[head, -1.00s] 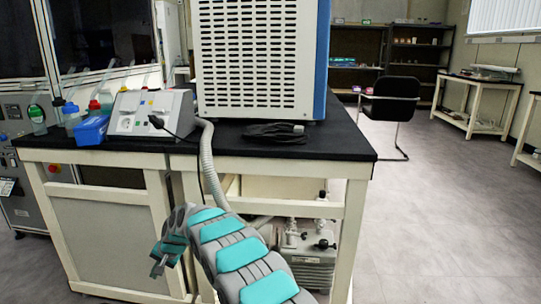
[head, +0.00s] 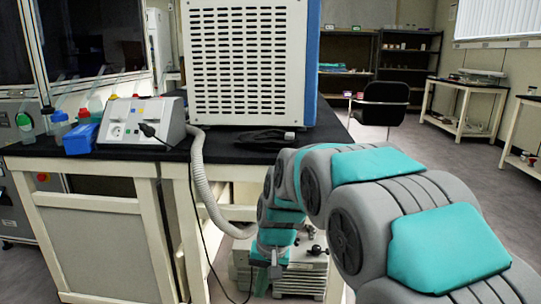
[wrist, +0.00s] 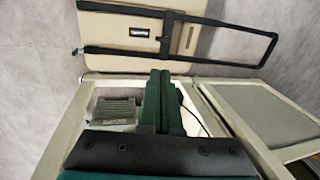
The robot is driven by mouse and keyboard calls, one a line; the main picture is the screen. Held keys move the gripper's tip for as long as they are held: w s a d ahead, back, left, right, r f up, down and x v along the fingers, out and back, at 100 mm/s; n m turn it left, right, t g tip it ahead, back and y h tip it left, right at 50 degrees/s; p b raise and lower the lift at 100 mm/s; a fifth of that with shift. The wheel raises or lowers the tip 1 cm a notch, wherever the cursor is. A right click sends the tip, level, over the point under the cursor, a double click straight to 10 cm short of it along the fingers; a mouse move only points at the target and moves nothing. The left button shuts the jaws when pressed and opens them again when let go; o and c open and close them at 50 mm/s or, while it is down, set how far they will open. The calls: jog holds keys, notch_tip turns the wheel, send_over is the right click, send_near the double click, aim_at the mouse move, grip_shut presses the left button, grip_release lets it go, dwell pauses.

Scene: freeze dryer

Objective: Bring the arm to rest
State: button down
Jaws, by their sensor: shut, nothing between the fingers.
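My gripper (head: 262,286) hangs low in front of the bench in the head view, below my bent grey and teal arm. It points downward, in front of the pump under the bench. In the wrist view its two dark green fingers (wrist: 161,78) are side by side and shut, with nothing visible between them. The white freeze dryer box (head: 250,65) with its vent grille stands on the black bench top (head: 130,152), above and behind the gripper. I cannot tell from these views whether the gripper touches anything.
The grey pump (head: 300,268) sits under the bench beside a ribbed hose (head: 200,185). It also shows in the wrist view (wrist: 115,110). The bench's cream frame (head: 150,240) stands close to the arm. Open floor (head: 490,180) lies to the right, with a black chair (head: 382,103) farther back.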

jog(key=s+d, duration=0.5)
jog(key=s, duration=0.5)
jog(key=s+d+g+h, duration=0.1)
jog(key=s+d, duration=0.5)
jog(key=s, duration=0.3)
jog(key=s+d+g+h, duration=0.1)
jog(key=s+d, duration=0.5)
jog(key=s, duration=0.4)
jog(key=shift+s, duration=0.35)
